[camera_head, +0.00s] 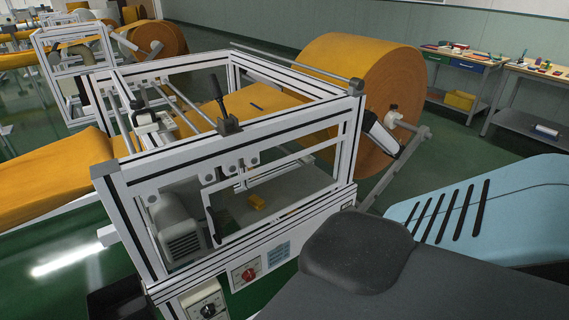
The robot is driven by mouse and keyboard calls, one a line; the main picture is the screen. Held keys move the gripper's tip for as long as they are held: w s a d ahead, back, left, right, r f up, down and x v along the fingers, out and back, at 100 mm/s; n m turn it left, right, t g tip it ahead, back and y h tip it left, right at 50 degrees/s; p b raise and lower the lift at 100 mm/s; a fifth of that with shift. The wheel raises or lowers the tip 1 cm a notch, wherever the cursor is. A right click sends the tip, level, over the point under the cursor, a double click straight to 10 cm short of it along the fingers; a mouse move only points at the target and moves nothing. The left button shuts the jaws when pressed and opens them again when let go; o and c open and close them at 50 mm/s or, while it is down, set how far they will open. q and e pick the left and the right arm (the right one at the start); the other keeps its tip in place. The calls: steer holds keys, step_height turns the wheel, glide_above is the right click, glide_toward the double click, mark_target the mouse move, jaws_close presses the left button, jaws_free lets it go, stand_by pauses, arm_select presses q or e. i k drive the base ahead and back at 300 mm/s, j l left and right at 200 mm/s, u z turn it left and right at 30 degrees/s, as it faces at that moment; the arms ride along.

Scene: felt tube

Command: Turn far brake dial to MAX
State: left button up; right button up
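A dial with a dark knob (208,310) sits on a pale plate at the bottom of the machine's front side, close to the lower picture edge. A red rotary knob (249,274) on a light plate is to its right and a little higher. Their markings are too small to read, and I cannot tell which control, if either, is the far brake dial or where MAX lies. A grey and white fitting (393,117) sits at the shaft end of the large orange roll (375,85). Neither of my grippers is in view.
The white-framed machine (265,140) fills the middle, with a motor (178,228) inside. Dark grey and light blue parts, apparently mine, cover the lower right. Benches with tools (470,57) stand at the back right. Green floor (445,130) lies open between roll and benches.

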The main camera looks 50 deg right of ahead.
mark_target(249, 275)
steer(key=l+z, duration=0.2)
steer(key=z, duration=1.6)
steer(key=k+j, duration=0.1)
steer(key=i+l, duration=0.35)
steer(key=l, duration=0.15)
steer(key=i+l, duration=0.35)
steer(key=l, duration=0.15)
steer(key=i+l, duration=0.35)
steer(key=l, duration=0.15)
steer(key=u, duration=1.2)
